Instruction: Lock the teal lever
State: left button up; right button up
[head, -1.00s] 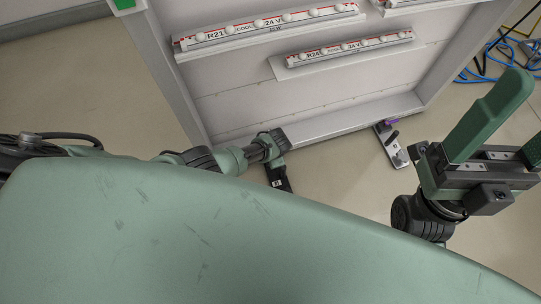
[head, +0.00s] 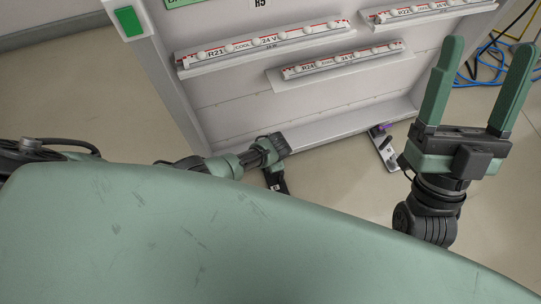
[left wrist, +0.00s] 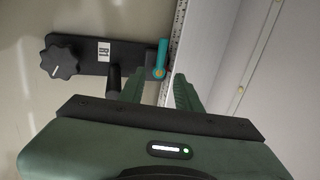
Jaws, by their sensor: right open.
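In the left wrist view, the teal lever (left wrist: 161,58) stands at the right end of a dark plate labelled R1 (left wrist: 88,53), with an orange-ringed pivot at its lower end. My left gripper (left wrist: 159,77) is open, its two green fingers pointing toward the lever. The lever appears between the fingertips; I cannot tell whether they touch it. My right gripper (head: 488,85) is open and empty, fingers pointing up the picture, away from the lever.
A black knob (left wrist: 61,62) and a dark post (left wrist: 113,80) share the lever's plate. A light panel (head: 240,100) carries labelled strips (head: 265,42). A grey plate with a purple part (head: 384,148) lies near my right arm. Blue cables (head: 490,62) lie at the right.

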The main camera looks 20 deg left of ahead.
pick_arm(q)
jog(key=shift+p+v, duration=0.8)
jog(key=shift+v, duration=0.55)
pick_arm(e)
jog(key=w+f+g+h, duration=0.2)
jog(key=w+f+g, duration=0.3)
jog(key=w+f, duration=0.1)
jog(key=shift+a+f, duration=0.35)
jog(key=shift+f, duration=0.1)
jog(key=shift+w, duration=0.1)
